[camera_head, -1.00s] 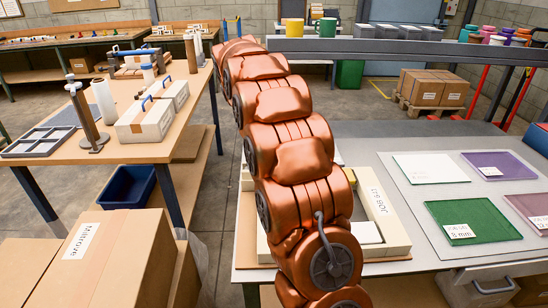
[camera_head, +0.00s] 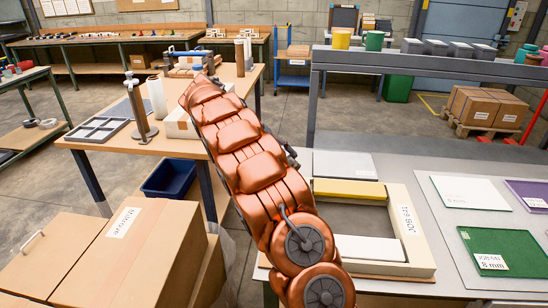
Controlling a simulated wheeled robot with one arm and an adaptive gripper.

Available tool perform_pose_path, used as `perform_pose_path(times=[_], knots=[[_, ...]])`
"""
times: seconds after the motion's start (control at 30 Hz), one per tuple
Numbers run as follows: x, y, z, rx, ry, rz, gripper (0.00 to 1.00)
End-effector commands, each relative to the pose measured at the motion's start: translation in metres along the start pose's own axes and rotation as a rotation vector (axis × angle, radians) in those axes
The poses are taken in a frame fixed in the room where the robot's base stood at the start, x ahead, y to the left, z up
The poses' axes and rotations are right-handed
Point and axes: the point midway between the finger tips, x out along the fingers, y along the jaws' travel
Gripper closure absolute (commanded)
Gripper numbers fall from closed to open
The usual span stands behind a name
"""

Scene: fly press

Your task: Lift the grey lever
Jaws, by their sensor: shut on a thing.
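My copper-coloured arm rises from the bottom centre to the left workbench (camera_head: 100,142). Its far end hides my gripper, so neither its fingers nor what they touch can be seen. Just beyond the arm's end, a blue bar with grey parts (camera_head: 186,54) shows on the bench, partly hidden. I cannot tell whether it belongs to the fly press. No grey lever can be made out with certainty.
A grey divided tray (camera_head: 97,129) and a white cylinder (camera_head: 157,98) are on the left bench. A blue bin (camera_head: 170,178) and cardboard boxes (camera_head: 125,250) stand below. To the right, a grey table (camera_head: 400,165) carries a cream frame (camera_head: 408,228) and a green sheet (camera_head: 500,251).

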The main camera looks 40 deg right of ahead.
Motion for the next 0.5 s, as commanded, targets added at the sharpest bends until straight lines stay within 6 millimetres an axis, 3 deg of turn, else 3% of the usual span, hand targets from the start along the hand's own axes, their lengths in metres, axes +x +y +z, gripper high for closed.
perform_pose_path(times=[0.47,0.5], knots=[[0.0027,0.004,-0.0022,0.008,-0.004,0.015,1.0],[0.0027,0.004,-0.0022,0.008,-0.004,0.015,0.57]])
